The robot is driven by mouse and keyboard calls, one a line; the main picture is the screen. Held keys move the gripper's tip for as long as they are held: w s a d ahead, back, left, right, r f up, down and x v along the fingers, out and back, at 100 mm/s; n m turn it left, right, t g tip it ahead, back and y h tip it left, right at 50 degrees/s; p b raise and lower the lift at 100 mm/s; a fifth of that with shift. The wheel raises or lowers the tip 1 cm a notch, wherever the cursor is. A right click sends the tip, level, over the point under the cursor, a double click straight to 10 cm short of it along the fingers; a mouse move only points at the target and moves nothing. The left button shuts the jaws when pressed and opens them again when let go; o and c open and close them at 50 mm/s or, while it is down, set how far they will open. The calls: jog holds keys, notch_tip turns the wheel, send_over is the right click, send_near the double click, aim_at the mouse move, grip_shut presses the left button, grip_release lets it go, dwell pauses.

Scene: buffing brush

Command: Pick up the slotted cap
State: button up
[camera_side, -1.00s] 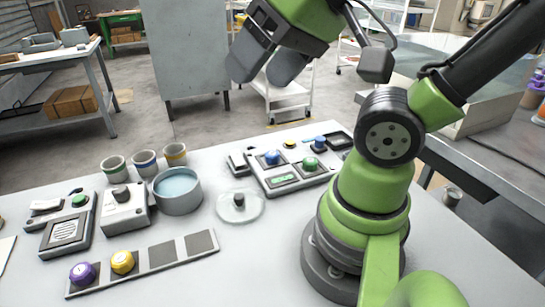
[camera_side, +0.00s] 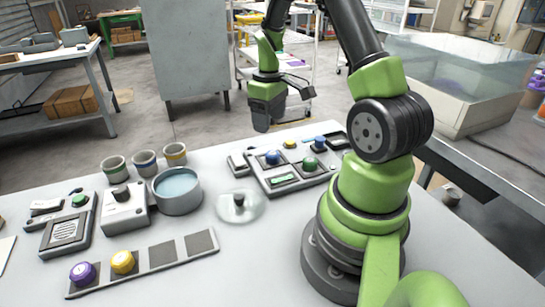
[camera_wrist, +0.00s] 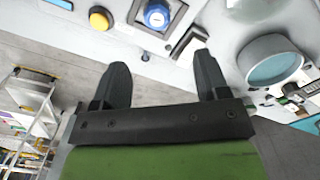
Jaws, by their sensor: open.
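Several round caps are in view, and I cannot tell which one is slotted. A blue cap (camera_side: 273,158) and a green cap (camera_side: 309,163) sit on the grey panel (camera_side: 265,188). A purple cap (camera_side: 82,273) and a yellow cap (camera_side: 122,262) sit on a strip of dark square pads at the front left. My gripper (camera_side: 262,124) hangs above the table's far edge, behind the panel, pointing down. In the wrist view my gripper (camera_wrist: 160,68) is open and empty. The blue cap (camera_wrist: 157,14) shows beyond its fingertips.
A blue-filled bowl (camera_side: 178,190), a clear disc with a dark knob (camera_side: 240,203) and three small cups stand left of the panel. Two grey devices stand further left. A yellow button (camera_side: 290,144) is at the panel's back. The table's front middle is clear.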

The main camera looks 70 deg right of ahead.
aim_at(270, 152)
notch_tip(270, 152, down, 10)
jog(key=shift+d+r, duration=0.15)
dwell(0.3)
jog(key=c, duration=1)
